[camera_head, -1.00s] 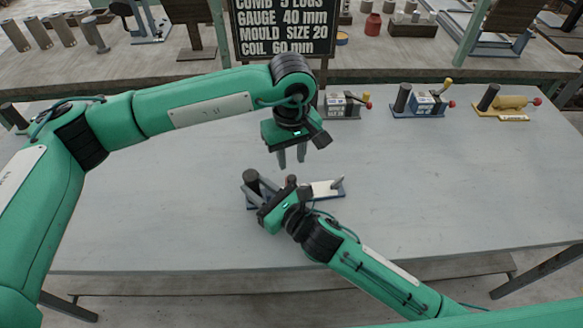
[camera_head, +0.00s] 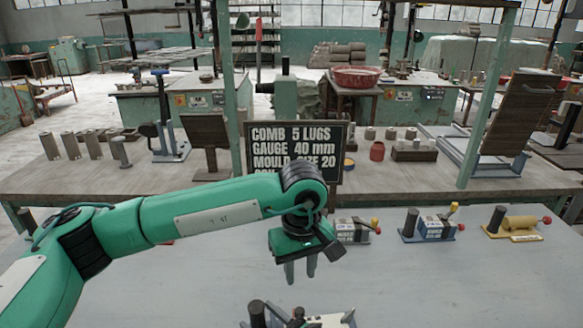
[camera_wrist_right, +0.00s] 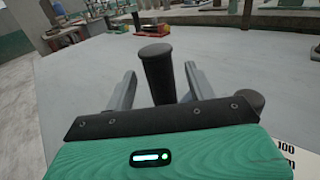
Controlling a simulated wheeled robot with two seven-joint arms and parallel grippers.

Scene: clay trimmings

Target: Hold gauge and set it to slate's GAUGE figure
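The slate (camera_head: 292,150) stands on the back bench; it reads "COMB 5 LUGS", "GAUGE 40 mm", "MOULD SIZE 20", and my left arm covers its lowest line. The device with a black upright handle, seemingly the gauge (camera_head: 257,313), is cut off by the bottom edge of the head view. In the right wrist view its black handle (camera_wrist_right: 158,78) stands between the fingers of my right gripper (camera_wrist_right: 158,90), with gaps on both sides. My left gripper (camera_head: 301,270) hangs empty above the table, fingers apart.
On the grey table (camera_head: 180,285), behind the left gripper, stand a device with a red knob (camera_head: 352,230), a blue-based one (camera_head: 430,225) and a yellow one (camera_head: 516,226). Several grey cylinders (camera_head: 70,145) and a red jar (camera_head: 377,151) are on the back bench.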

